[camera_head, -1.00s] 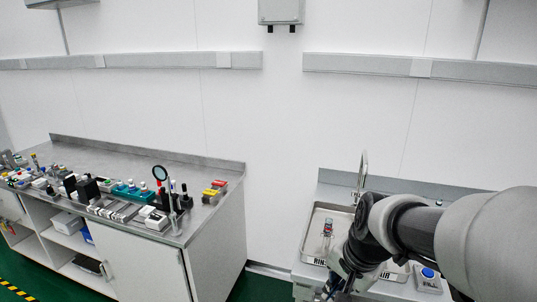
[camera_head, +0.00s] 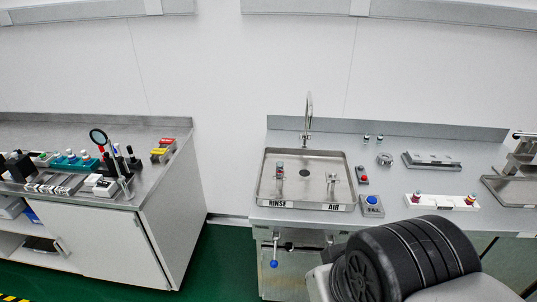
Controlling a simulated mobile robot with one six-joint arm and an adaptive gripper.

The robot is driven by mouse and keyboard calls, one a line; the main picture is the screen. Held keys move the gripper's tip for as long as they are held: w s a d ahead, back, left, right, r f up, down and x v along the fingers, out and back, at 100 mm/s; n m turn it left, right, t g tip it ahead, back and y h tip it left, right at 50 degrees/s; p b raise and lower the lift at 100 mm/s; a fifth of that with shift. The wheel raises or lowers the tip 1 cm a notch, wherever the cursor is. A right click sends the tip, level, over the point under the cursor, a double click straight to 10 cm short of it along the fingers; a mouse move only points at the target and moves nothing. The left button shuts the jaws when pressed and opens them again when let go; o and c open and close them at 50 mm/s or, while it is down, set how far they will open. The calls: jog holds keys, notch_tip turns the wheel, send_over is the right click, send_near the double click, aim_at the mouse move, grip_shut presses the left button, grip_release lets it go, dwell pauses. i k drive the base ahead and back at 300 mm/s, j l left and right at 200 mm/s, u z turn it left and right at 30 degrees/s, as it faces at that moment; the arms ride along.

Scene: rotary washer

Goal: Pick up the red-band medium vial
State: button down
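No vial can be surely told as the red-band medium one at this size. My arm fills the bottom right; my gripper does not show.
The steel sink tray (camera_head: 305,203) has a tap (camera_head: 308,112) behind it and a blue button box (camera_head: 372,205) at its right. A flat metal device (camera_head: 432,160) lies farther right. A crowded left bench (camera_head: 150,185) stands across a green floor gap (camera_head: 215,255).

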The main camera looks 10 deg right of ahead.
aim_at(280, 164)
jog(key=z, duration=1.5)
jog(key=u, duration=1.3)
jog(key=i+j+z, duration=0.4)
jog(key=j, duration=0.25)
jog(key=i+j+z, duration=0.2)
jog(key=j, duration=0.2)
jog(key=i+j+z, duration=0.2)
jog(key=j, duration=0.2)
jog(key=j+z, duration=0.2)
jog(key=j, duration=0.2)
